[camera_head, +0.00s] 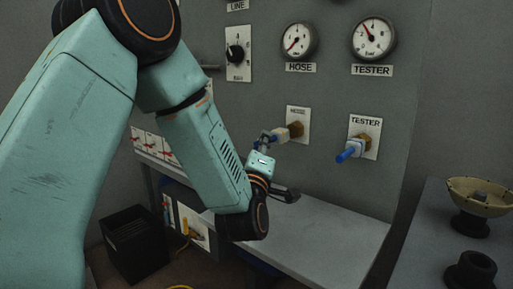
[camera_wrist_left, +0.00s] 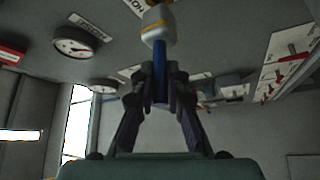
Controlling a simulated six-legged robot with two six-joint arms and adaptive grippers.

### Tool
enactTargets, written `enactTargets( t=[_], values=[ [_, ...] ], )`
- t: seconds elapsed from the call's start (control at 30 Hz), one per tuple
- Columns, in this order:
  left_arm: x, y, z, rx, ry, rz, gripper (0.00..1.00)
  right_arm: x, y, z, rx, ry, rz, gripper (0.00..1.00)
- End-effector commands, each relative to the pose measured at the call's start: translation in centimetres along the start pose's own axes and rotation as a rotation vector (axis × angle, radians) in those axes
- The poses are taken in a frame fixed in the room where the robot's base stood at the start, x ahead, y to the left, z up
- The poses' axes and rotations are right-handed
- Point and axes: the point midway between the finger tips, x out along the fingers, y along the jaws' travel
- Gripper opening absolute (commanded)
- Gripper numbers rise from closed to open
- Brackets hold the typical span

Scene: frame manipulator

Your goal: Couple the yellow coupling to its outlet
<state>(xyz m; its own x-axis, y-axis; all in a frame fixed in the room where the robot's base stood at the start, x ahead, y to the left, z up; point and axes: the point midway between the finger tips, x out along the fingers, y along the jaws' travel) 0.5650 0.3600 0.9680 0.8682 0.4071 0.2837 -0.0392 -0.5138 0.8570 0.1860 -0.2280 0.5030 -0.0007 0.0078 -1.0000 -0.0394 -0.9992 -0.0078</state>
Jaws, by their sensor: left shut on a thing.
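The yellow coupling, a pale body with a yellow band (camera_wrist_left: 157,22) and a blue stem (camera_wrist_left: 160,60), is in my left gripper (camera_wrist_left: 160,78). The gripper's fingers are shut on the blue stem. In the head view my left gripper (camera_head: 266,139) is close to the panel, and the pale coupling body (camera_head: 281,135) meets the brass outlet (camera_head: 297,129) on a small white plate. It looks in line with the outlet, but I cannot tell whether it is fully seated. My right gripper is not in view.
To the right, a white and blue coupling (camera_head: 355,147) sits on the TESTER outlet. Gauges (camera_head: 373,39) and a knob (camera_head: 236,53) are above. A grey shelf (camera_head: 325,225) runs below. A black crate (camera_head: 135,245) is at lower left, and a bowl-like part (camera_head: 482,196) at right.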

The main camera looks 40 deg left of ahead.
Motion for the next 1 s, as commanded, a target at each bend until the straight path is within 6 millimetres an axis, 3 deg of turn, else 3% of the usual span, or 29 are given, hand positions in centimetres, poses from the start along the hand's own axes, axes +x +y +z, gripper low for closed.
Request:
enactTargets(
  t=[0.33, 1.0],
  values=[
    [1.9, 0.0, 1.2, -0.001, 0.001, 0.001, 0.00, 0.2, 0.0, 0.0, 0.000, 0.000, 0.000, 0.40],
    [2.0, 0.1, 1.3, -0.002, 0.001, 0.001, 0.00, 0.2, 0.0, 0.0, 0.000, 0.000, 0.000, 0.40]
  ],
)
